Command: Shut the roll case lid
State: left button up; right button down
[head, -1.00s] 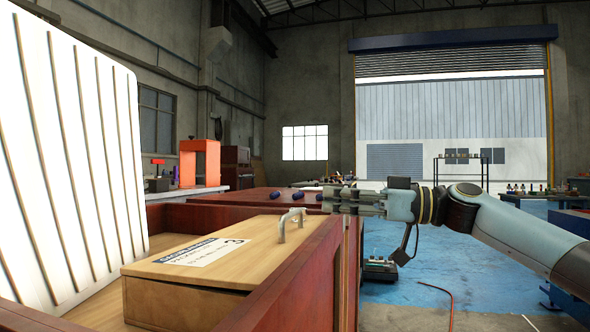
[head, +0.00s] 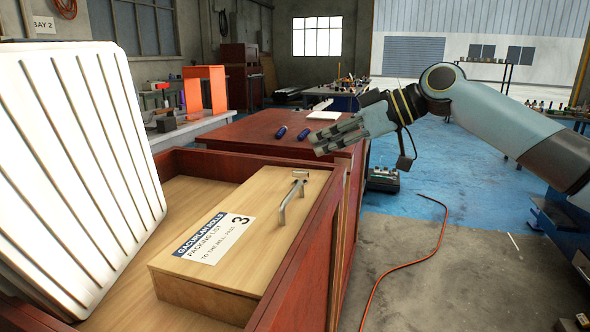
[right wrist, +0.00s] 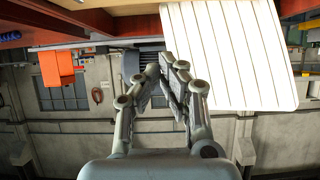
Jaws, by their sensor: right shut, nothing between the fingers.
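A red-brown wooden case (head: 310,245) stands open in front of me. A large white ribbed panel (head: 70,170) leans up at its left side; I cannot tell if it is the lid or something in the case. Inside lies a pale wooden box (head: 205,298) with a metal handle (head: 293,198) and a packing-list label (head: 214,240). My right gripper (head: 318,140) is shut and empty, above and beyond the case's far right corner, apart from the handle. In the right wrist view its fingers (right wrist: 172,72) meet, with the white panel (right wrist: 232,50) behind. My left gripper is out of view.
A red-brown surface (head: 250,133) with two blue cylinders (head: 281,132) lies beyond the case. An orange frame (head: 205,91) stands on a bench at the back left. An orange cable (head: 412,250) crosses the open floor at the right.

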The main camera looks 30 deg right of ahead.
send_over(296, 191)
jog(key=f, duration=0.3)
jog(key=shift+w+a+f, duration=0.15)
jog(key=shift+w+a, duration=0.2)
jog(key=f, duration=0.2)
jog(key=shift+s+d+f+b, duration=0.25)
jog(key=shift+f+b, duration=0.05)
jog(key=shift+f, duration=0.05)
jog(key=shift+s+d+f, duration=0.1)
jog(key=shift+s+f, duration=0.05)
jog(key=shift+f, duration=0.45)
